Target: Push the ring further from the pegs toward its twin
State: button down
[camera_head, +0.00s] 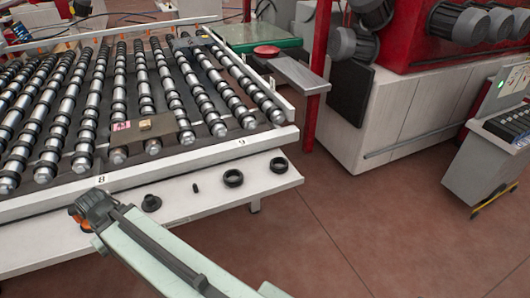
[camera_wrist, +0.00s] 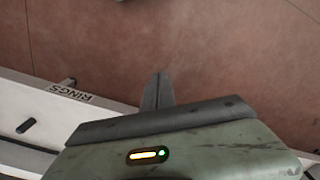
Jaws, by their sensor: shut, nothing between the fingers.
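Two black rings lie on the white ledge in the head view: one ring (camera_head: 233,178) nearer the pegs and its twin (camera_head: 279,165) to its right, close to the ledge's right end. They are apart. A small dark peg (camera_head: 195,187) stands left of the rings, and a dark piece with a wide base (camera_head: 151,203) is further left. My gripper (camera_wrist: 158,90) shows in the wrist view with its fingers together and empty, over the floor just off the ledge edge. In the head view the arm's end is left of these pieces; the fingertips are not clear there. No ring shows in the wrist view.
The white ledge (camera_wrist: 45,105) carries a RINGS label and small dark pieces (camera_wrist: 26,125) in the wrist view. The roller conveyor (camera_head: 120,100) rises behind the ledge. Red floor (camera_head: 350,220) is open to the right; a white machine (camera_head: 390,120) stands beyond.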

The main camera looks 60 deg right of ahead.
jog(key=shift+w+a+r, duration=0.1)
jog(key=shift+w, duration=0.2)
jog(key=shift+w, duration=0.1)
